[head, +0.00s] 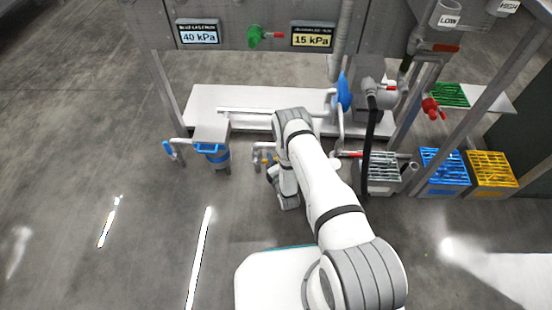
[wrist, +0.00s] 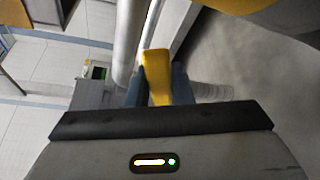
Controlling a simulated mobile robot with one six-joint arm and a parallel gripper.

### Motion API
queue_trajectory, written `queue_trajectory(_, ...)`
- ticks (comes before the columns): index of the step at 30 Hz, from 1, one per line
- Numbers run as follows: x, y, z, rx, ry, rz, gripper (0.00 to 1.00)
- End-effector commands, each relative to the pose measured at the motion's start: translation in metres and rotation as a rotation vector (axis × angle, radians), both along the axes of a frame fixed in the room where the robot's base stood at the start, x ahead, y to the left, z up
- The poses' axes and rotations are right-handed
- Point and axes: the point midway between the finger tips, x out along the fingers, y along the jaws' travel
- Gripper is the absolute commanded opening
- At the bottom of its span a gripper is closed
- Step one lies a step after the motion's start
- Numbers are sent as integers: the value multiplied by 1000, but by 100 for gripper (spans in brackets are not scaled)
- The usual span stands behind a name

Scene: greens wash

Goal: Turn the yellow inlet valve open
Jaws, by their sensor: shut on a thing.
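The yellow inlet valve handle (wrist: 156,76) stands upright in the middle of the wrist view, between the two dark blue fingers of my gripper (wrist: 157,88). My gripper is shut on this handle, with the fingers against its sides. In the head view my arm reaches down to the low pipework, and a little yellow and blue shows at the valve (head: 266,160), just left of my wrist. My fingers are hidden there, and the valve's angle cannot be told from that view.
A blue-handled canister (head: 212,150) stands to the left. A white bench (head: 205,97) lies behind the pipework. Grey, blue (head: 445,172) and yellow (head: 492,174) crates stand to the right. Signs read 40 kPa (head: 199,37) and 15 kPa (head: 312,40). Floor at left is clear.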

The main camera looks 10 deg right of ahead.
Motion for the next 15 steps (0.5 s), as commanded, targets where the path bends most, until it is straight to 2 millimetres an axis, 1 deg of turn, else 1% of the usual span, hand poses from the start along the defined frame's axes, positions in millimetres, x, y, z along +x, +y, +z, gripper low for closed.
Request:
queue_trajectory(1,3,-4,3,-5,-7,-12,0)
queue_trajectory(8,4,-5,4,-6,-10,-16,0)
queue_trajectory(9,4,-5,4,-6,-10,-16,21)
queue_trajectory(15,3,-1,3,-5,-7,-7,37)
